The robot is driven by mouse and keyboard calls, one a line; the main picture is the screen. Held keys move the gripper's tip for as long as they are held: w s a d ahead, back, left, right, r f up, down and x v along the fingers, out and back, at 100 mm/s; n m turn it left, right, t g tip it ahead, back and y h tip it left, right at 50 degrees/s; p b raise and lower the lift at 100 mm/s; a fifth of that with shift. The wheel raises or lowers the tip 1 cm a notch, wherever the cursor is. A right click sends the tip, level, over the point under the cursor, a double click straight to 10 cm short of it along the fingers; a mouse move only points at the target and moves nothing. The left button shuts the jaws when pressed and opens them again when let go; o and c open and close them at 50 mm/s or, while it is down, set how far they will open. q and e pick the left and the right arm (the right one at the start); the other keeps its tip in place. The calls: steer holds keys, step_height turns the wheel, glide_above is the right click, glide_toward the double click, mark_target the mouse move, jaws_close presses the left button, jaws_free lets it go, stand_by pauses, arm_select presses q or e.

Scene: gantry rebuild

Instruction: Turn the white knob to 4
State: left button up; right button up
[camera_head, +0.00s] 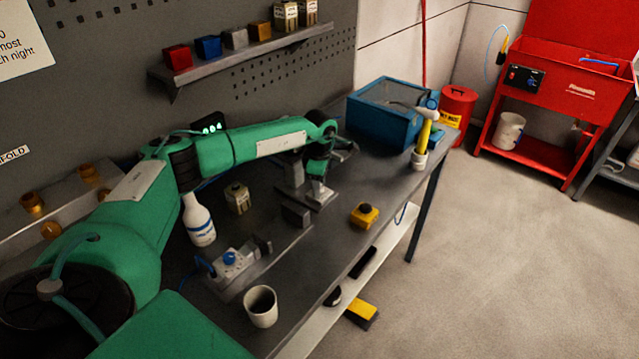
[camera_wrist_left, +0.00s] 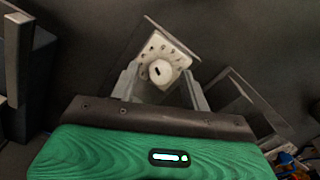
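The white knob (camera_wrist_left: 160,69) shows in the left wrist view. It is round with a short dark mark, on a pale square plate (camera_wrist_left: 178,48) with small dark marks around it. I cannot read the numbers. My left gripper (camera_wrist_left: 161,88) is open, its two fingers apart on either side below the knob; I cannot tell whether they touch it. My right gripper is in no view.
On the workbench (camera_head: 385,205) stand a white bottle (camera_head: 199,220), a box with a blue knob (camera_head: 231,260), a white cup (camera_head: 261,306), a yellow box with a black button (camera_head: 364,214) and a blue bin (camera_head: 382,122). A shelf (camera_head: 235,57) with small blocks hangs behind.

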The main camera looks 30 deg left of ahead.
arm_select(q)
step_height(320, 180, up, 14)
steer(key=b, duration=0.4)
steer(key=shift+f, duration=0.1)
stand_by(0.4)
